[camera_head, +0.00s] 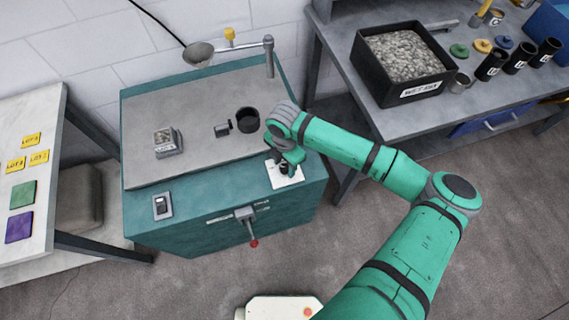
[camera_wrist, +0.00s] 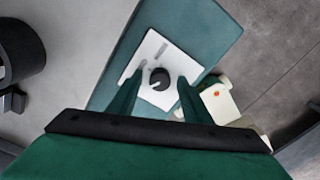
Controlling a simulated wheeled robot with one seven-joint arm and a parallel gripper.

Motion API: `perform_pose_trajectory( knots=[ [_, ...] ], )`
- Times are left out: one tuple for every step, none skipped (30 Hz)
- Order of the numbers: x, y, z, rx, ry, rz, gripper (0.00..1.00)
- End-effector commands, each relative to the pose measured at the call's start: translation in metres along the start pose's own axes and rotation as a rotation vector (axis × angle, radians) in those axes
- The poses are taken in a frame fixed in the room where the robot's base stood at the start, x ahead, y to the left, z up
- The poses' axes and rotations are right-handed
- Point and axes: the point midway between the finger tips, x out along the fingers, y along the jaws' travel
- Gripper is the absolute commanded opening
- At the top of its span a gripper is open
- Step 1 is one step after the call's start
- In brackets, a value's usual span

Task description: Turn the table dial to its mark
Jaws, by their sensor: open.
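The table dial (camera_wrist: 160,78) is a round black knob on a white plate (camera_wrist: 150,48). A pale line shows on the knob, toward its lower left in the wrist view. Grey markings show on the plate to the upper left of the knob; I cannot tell which is the mark. In the head view the plate (camera_head: 291,182) lies at the right front of the teal cabinet top, with the knob mostly hidden by my gripper (camera_head: 286,165). In the wrist view my gripper (camera_wrist: 160,84) is open, its fingers on either side of the knob; contact cannot be told.
On the cabinet's grey top stand a black cup (camera_head: 247,120), a small dark block (camera_head: 222,130) and a small scale-like device (camera_head: 167,142). A switch (camera_head: 162,206) sits at the front left. A red-tipped lever (camera_head: 252,242) sticks out of the front.

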Motion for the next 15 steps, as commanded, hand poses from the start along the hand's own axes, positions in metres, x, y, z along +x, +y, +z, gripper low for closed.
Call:
perform_pose_trajectory(
  knots=[
    [0.0,0.0,0.0,0.0,0.0,0.0,0.45],
    [-0.0001,0.0,0.0,0.0,0.0,0.0,0.45],
    [-0.0001,0.0,0.0,0.0,0.0,0.0,0.35],
    [-0.0001,-0.0001,0.0,0.0,0.0,0.0,0.28],
    [-0.0001,-0.0001,0.0,0.0,0.0,0.0,0.21],
    [-0.0002,-0.0001,0.0,0.0,0.0,0.0,0.11],
    [-0.0002,-0.0001,0.0,0.0,0.0,0.0,0.04],
    [-0.0002,-0.0001,0.0,0.0,0.0,0.0,0.04],
    [-0.0002,-0.0001,0.0,0.0,0.0,0.0,0.04],
    [-0.0002,-0.0001,0.0,0.001,0.0,0.0,0.04],
    [-0.0003,-0.0001,0.0,0.001,0.0,0.0,0.04],
    [-0.0003,-0.0001,0.0,0.003,0.0,0.0,0.04],
    [-0.0003,-0.0001,0.0,0.005,0.0,0.0,0.04],
    [-0.0003,-0.0001,-0.0001,0.009,0.0,0.0,0.04],
    [-0.0002,-0.0001,-0.0001,0.016,0.001,0.0,0.04]
  ],
)
